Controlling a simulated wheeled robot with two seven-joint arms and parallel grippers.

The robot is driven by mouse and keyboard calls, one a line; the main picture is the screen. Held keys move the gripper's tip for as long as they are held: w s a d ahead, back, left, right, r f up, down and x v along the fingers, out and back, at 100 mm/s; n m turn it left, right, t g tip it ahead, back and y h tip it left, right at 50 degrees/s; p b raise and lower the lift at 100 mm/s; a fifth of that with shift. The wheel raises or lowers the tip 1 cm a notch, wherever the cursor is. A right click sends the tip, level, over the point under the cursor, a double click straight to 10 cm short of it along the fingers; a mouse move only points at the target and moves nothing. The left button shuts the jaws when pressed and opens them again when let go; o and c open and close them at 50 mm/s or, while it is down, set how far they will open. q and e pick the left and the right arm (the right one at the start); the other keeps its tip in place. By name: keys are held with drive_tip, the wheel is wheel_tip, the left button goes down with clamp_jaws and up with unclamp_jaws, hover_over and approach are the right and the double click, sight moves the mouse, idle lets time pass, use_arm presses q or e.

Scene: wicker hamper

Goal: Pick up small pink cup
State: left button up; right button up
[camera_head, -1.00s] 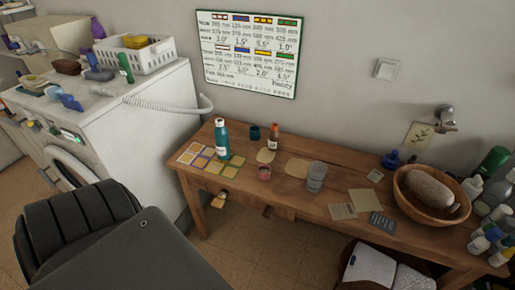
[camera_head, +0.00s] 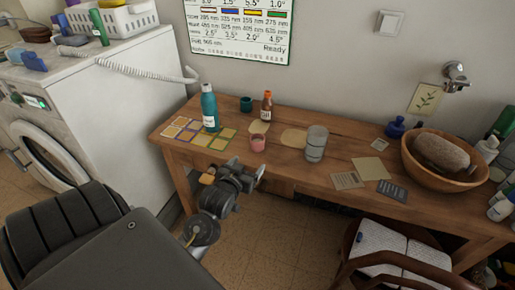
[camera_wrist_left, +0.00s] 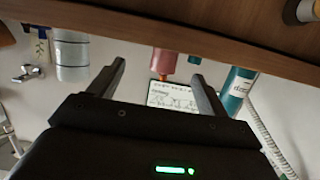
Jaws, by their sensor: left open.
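The small pink cup (camera_head: 258,142) stands upright on the wooden table near its front edge, between the teal bottle and the clear glass. My left gripper (camera_head: 247,170) is just in front of the table edge, below and a little left of the cup, open and empty. In the left wrist view the picture is upside down; the pink cup (camera_wrist_left: 164,63) shows beyond and between the open fingers of the left gripper (camera_wrist_left: 160,80), not touching them. My right gripper does not show.
A teal bottle (camera_head: 209,108), a dark teal cup (camera_head: 246,104), an amber bottle (camera_head: 267,105) and a clear glass (camera_head: 316,143) stand around the cup. A wooden bowl (camera_head: 444,176) sits to the right. A chair (camera_head: 400,262) stands at the lower right.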

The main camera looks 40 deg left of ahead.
sight(254, 143)
use_arm(q)
drive_tip(key=shift+t+y, duration=0.4)
drive_tip(key=w+a, duration=0.1)
drive_tip(key=w, duration=0.1)
drive_tip(key=w+a, duration=0.1)
drive_tip(key=w, duration=0.1)
drive_tip(key=w+a+r, duration=0.1)
drive_tip(key=w, duration=0.1)
drive_tip(key=shift+w+a, duration=0.2)
drive_tip(key=shift+a, duration=0.05)
drive_tip(key=x, duration=0.4)
drive_tip(key=shift+w, duration=0.25)
drive_tip(key=shift+w+a, duration=0.1)
drive_tip(key=shift+w, duration=0.2)
drive_tip(key=c, duration=1)
drive_tip(key=shift+r, duration=0.4)
drive_tip(key=shift+c, duration=0.2)
wheel_tip(254, 143, up, 9)
drive_tip(key=p, duration=0.1)
drive_tip(key=shift+r, duration=0.15)
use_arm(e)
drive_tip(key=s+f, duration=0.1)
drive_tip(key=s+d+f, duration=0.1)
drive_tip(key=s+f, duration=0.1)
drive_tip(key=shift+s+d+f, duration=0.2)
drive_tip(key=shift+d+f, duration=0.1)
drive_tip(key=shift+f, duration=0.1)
